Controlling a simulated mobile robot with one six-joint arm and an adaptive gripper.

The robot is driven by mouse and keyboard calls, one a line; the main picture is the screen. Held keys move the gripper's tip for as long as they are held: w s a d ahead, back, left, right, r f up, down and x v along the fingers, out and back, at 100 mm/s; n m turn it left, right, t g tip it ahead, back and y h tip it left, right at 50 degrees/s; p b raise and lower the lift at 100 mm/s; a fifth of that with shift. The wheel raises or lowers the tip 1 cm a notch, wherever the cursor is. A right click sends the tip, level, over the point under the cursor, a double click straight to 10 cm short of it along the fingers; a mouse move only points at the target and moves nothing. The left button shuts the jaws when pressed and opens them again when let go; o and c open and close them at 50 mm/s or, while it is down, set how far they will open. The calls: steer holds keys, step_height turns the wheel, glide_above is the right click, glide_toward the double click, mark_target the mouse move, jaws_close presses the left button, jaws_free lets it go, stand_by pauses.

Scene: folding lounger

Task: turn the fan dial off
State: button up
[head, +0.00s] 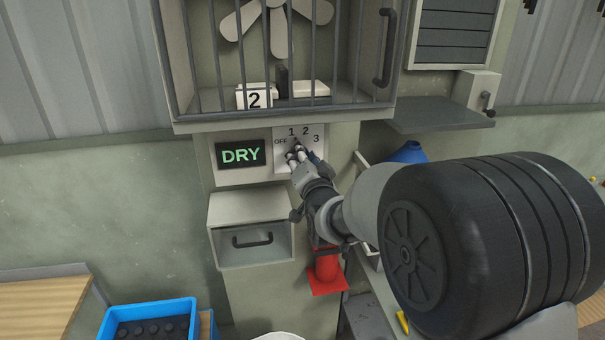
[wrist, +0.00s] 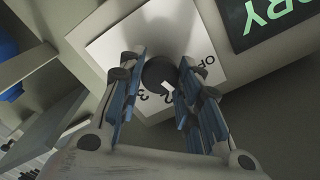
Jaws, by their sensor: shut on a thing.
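The fan dial is a dark round knob (wrist: 158,72) on a white plate (head: 312,134) marked OFF, 1, 2 and 3. In the head view my gripper (head: 297,153) reaches up to the plate and mostly covers the knob. In the wrist view my gripper (wrist: 161,78) has one finger on each side of the knob and is shut on it. A short white mark on the knob faces the lower side of the wrist view, between the OFF and 3 labels.
A lit DRY sign (head: 241,154) is left of the plate, with a drawer (head: 251,230) below. A barred cage (head: 285,118) with a fan (head: 240,22) overhangs the dial. A shelf (head: 435,118) juts out at right. A red cone (head: 327,268) stands below my wrist.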

steer(key=shift+n+b, duration=4.15)
steer(key=shift+n, duration=0.25)
steer(key=o, duration=1)
steer(key=shift+o, duration=0.2)
steer(key=v, duration=1.2)
